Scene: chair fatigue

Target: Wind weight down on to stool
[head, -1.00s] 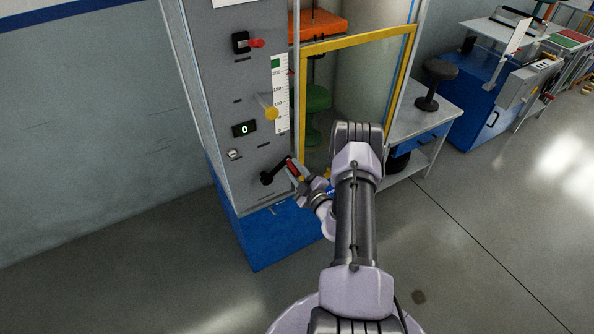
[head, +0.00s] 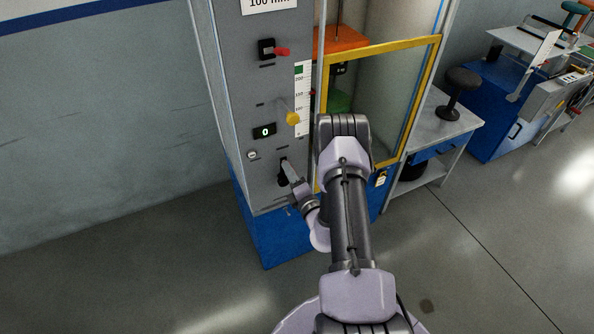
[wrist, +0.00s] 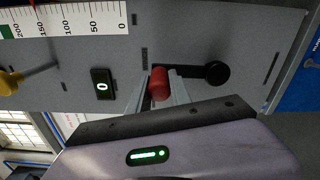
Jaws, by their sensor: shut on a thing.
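My gripper (wrist: 160,90) is shut on the red handle (wrist: 159,82) of a black crank (wrist: 208,74) on the grey machine's front panel. In the head view my gripper (head: 288,170) covers most of the crank (head: 283,179), and the red handle is hidden. The orange weight (head: 341,41) hangs behind the yellow-framed guard. The green stool (head: 338,103) stands below it, partly hidden by my arm. A gap shows between the orange weight and the stool, with a small dark part under the weight. The display (head: 265,131) reads 0.
The yellow-framed guard (head: 385,44) is at the machine's right side. A yellow-knobbed lever (head: 292,118), a red-handled switch (head: 282,51) and a white scale (head: 302,90) are on the panel. The floor at left is clear.

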